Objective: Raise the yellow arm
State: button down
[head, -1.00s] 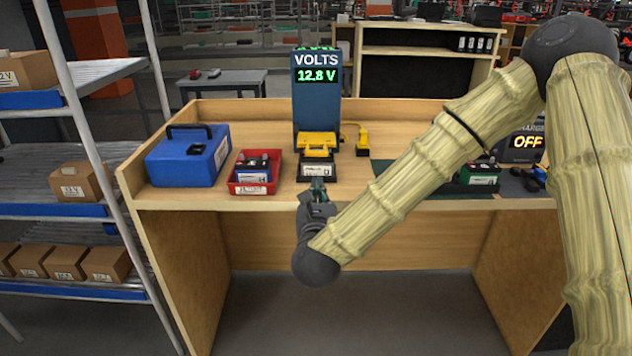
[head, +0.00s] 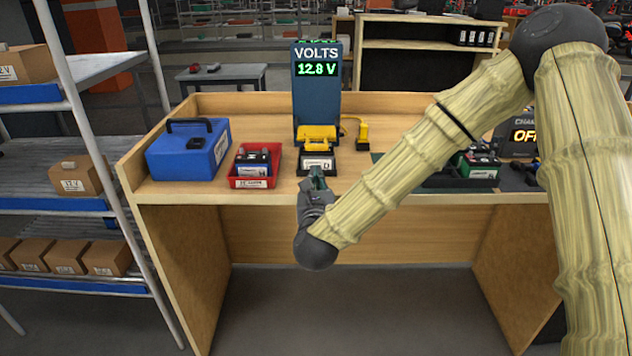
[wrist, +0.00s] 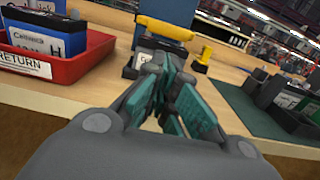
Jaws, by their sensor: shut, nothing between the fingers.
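The yellow arm (head: 318,132) lies low across the front of the blue voltage tester (head: 317,98), whose display reads 12.8 V. Under and in front of it is a black battery cradle with a white label (head: 317,163). In the wrist view the yellow arm (wrist: 163,27) is just beyond my fingers, with its lower middle partly hidden by them. My gripper (head: 317,174) is shut and empty, near the bench's front edge, in front of the cradle and apart from the yellow arm. Its teal finger pads (wrist: 172,68) show in the wrist view.
A red tray (head: 250,183) with a battery and a blue case (head: 188,152) stand to the left. A yellow plug (head: 361,137) stands right of the tester. A green mat (head: 440,181) with a battery in a black holder lies farther right. Shelving (head: 70,205) is at far left.

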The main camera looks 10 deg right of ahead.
jog(key=shift+w+d+r+p, duration=0.1)
jog(key=shift+w+d+p, duration=0.1)
jog(key=shift+w, duration=0.75)
jog(key=shift+w+d+p, duration=0.1)
jog(key=shift+w+p, duration=0.05)
jog(key=shift+w, duration=0.85)
jog(key=shift+w+d+r+p, duration=0.1)
jog(key=shift+w+d+p, duration=0.1)
jog(key=shift+w, duration=0.75)
jog(key=shift+r, duration=0.1)
jog(key=shift+s+r+g+p, duration=0.15)
jog(key=shift+r+g+p, duration=0.15)
jog(key=shift+g+p, duration=0.3)
